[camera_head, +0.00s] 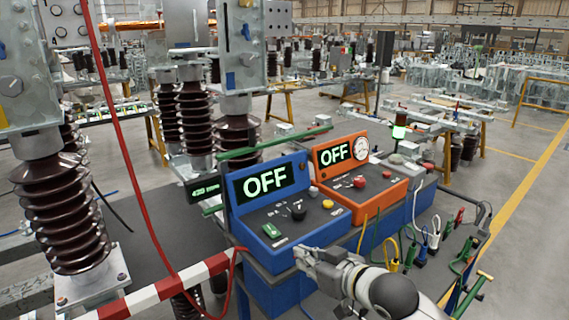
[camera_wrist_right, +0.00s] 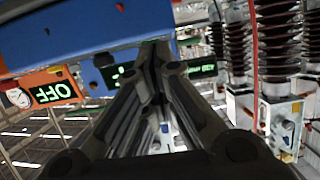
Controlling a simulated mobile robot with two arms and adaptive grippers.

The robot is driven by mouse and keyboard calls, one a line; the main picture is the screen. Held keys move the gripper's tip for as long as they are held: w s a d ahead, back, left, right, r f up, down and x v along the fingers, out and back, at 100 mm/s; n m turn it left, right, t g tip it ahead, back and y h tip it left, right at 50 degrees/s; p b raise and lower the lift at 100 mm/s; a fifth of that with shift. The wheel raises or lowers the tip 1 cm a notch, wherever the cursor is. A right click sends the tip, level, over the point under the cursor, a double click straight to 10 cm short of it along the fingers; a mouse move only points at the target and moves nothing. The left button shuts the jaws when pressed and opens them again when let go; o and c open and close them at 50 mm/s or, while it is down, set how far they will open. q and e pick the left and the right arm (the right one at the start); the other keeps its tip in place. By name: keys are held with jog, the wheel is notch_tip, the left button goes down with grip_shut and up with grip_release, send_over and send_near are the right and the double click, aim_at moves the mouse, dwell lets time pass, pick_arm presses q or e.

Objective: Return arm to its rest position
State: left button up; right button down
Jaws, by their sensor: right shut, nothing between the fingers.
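My right gripper (camera_head: 304,258) is in front of the blue console (camera_head: 285,240) in the head view, its arm coming in from the bottom right. Its fingers are together and empty; they also show shut in the right wrist view (camera_wrist_right: 154,50). The blue console has a lit display reading OFF. The orange console (camera_head: 375,195) beside it also reads OFF. Whether the fingertips touch the blue console's edge cannot be told. My left gripper is not in view.
A red cable (camera_head: 125,145) hangs down at the left past brown ribbed insulators (camera_head: 50,215). A red-and-white bar (camera_head: 165,288) lies at lower left. Colored cables with clamps (camera_head: 422,245) hang at the cart's right side. Open floor (camera_head: 520,190) lies to the right.

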jog(key=s+d+f+m+g+h, duration=0.1)
jog(key=s+d+f+g+h, duration=0.1)
jog(key=s+f, duration=0.55)
jog(key=s+d+f+m+g+h, duration=0.1)
jog(key=s+d+f+m+h, duration=0.15)
jog(key=s+f, duration=0.5)
jog(key=s+d+f+m+g+h, duration=0.1)
jog(key=s+d+f+g+h, duration=0.15)
jog(key=s+d, duration=0.45)
jog(key=s+d+f+m+g+h, duration=0.15)
jog(key=s+f, duration=0.25)
jog(key=s, duration=0.6)
notch_tip(320, 180, down, 26)
jog(key=s+n+g, duration=0.1)
jog(key=s+g, duration=0.1)
jog(key=s, duration=0.1)
jog(key=s+d+f, duration=0.2)
jog(key=s+f, duration=0.6)
jog(key=s+d+f+g, duration=0.1)
jog(key=s+f, duration=0.7)
jog(key=shift+d, duration=0.4)
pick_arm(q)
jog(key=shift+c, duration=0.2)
pick_arm(e)
jog(key=shift+y, duration=0.25)
